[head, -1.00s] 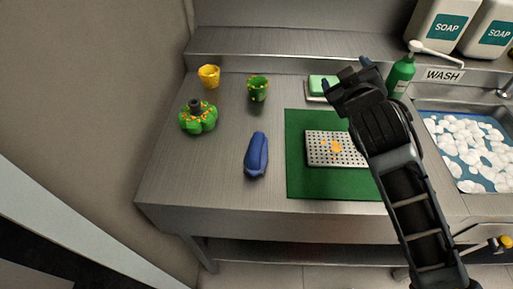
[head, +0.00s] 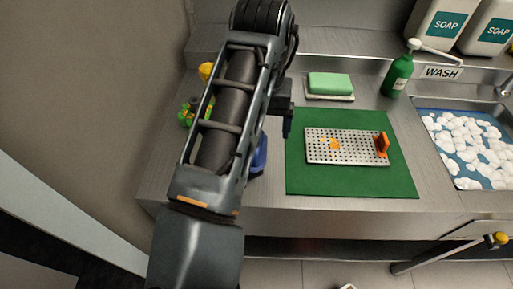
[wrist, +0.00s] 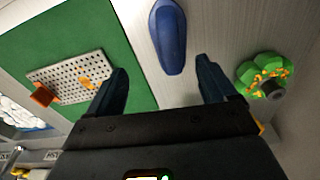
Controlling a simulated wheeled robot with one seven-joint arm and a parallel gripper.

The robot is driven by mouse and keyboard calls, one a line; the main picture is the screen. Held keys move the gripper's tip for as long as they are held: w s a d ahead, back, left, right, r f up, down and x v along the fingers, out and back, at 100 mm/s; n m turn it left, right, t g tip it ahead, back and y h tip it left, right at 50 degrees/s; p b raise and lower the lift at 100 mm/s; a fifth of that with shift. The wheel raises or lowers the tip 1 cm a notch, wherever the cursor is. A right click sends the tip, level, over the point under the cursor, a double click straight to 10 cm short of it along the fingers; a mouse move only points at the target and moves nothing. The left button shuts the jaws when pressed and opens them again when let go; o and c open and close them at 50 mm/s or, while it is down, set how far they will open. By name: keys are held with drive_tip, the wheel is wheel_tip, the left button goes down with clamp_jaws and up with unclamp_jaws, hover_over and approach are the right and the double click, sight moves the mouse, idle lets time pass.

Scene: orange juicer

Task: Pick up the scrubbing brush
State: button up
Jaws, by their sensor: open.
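A smooth blue oblong object (head: 259,154), which I take for the scrubbing brush, lies on the metal counter left of the green mat. In the head view my arm hides most of it. The wrist view shows the blue brush (wrist: 168,35) whole or nearly so, at top centre; no bristles can be made out. My gripper (wrist: 160,68) is open and empty. Its two dark fingers are spread, and the near end of the brush appears between their tips in the picture. I cannot tell the height above the counter.
The green mat (head: 300,182) bears a perforated metal tray (head: 345,148) with an orange block (head: 381,144). A green flowered object (wrist: 264,73) stands on the brush's other side. A green sponge (head: 329,83), a soap bottle (head: 398,74) and a sink lie to the right.

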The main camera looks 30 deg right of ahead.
sight(260, 158)
drive_tip(key=shift+s+a+y, duration=0.2)
drive_tip(key=shift+a+y, duration=0.1)
drive_tip(key=shift+a, duration=0.6)
drive_tip(key=shift+a+f+g, duration=0.2)
drive_tip(key=shift+a+g, duration=0.05)
drive_tip(key=shift+g, duration=0.05)
wheel_tip(260, 158, down, 8)
drive_tip(key=b, duration=0.7)
drive_tip(key=shift+r, duration=0.25)
drive_tip(key=shift+c, duration=0.4)
drive_tip(key=c, duration=1.1)
